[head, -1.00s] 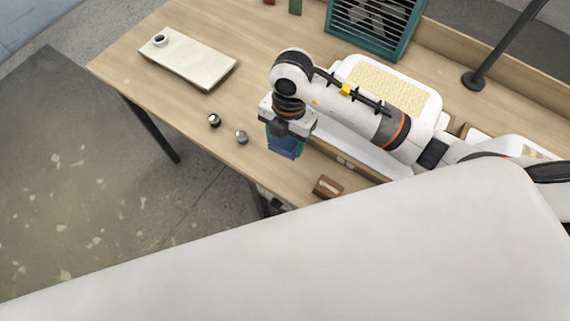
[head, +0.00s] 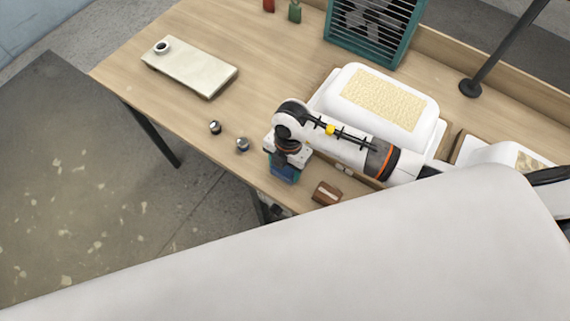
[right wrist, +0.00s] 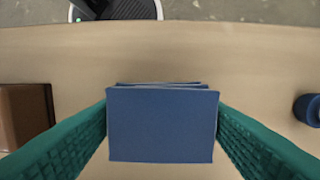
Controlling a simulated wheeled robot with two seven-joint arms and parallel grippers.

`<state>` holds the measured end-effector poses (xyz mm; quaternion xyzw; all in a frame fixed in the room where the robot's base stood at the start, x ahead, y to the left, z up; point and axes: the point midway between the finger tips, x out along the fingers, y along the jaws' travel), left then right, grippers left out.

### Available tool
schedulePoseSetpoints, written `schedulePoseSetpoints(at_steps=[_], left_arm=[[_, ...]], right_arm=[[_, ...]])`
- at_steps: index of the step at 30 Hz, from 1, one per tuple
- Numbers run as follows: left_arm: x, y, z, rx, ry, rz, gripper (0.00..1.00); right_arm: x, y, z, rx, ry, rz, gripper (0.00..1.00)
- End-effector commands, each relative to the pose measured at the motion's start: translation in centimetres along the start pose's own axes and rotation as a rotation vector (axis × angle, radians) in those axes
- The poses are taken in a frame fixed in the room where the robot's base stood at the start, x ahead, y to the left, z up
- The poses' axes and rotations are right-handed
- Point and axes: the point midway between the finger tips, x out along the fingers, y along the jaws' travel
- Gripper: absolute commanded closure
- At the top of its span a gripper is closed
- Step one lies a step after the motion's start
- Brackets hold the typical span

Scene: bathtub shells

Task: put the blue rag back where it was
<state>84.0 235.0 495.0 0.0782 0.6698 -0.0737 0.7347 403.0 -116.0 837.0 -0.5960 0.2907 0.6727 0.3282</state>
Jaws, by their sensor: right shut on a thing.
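The blue rag (head: 283,175) is a small folded pad. My right gripper (head: 285,169) is shut on it above the front edge area of the wooden table (head: 120,75). In the right wrist view the rag (right wrist: 162,126) sits between the two teal fingers, its folded layers showing along the top. I cannot tell whether its underside touches the table. My left gripper is not in view.
A brown block with a pale stripe (head: 327,192) lies close right of my right gripper. Two small dark knobs (head: 215,127) (head: 242,145) stand to its left. A white tub (head: 345,75) with a yellow textured top is behind. A pale board (head: 190,68) lies far left.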

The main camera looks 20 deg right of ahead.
Motion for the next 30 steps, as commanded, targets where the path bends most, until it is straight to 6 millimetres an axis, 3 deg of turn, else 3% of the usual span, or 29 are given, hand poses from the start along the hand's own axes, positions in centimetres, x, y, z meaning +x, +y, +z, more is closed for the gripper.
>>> schedulePoseSetpoints(at_steps=[5,6,9,21,30], left_arm=[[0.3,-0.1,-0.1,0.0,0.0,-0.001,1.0],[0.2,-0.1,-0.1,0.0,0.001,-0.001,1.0],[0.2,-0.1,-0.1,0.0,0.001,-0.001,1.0],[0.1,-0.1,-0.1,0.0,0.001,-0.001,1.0],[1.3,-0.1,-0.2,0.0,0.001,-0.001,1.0]], right_arm=[[0.4,0.0,-0.1,0.0,0.0,0.0,0.57],[0.3,0.0,-0.1,0.0,0.0,0.0,0.34],[0.2,0.0,-0.1,0.0,0.0,0.0,0.17],[-0.5,-0.1,-0.1,0.0,0.0,-0.002,0.17],[-6.3,-0.1,-0.1,-0.002,0.002,-0.006,0.17]])
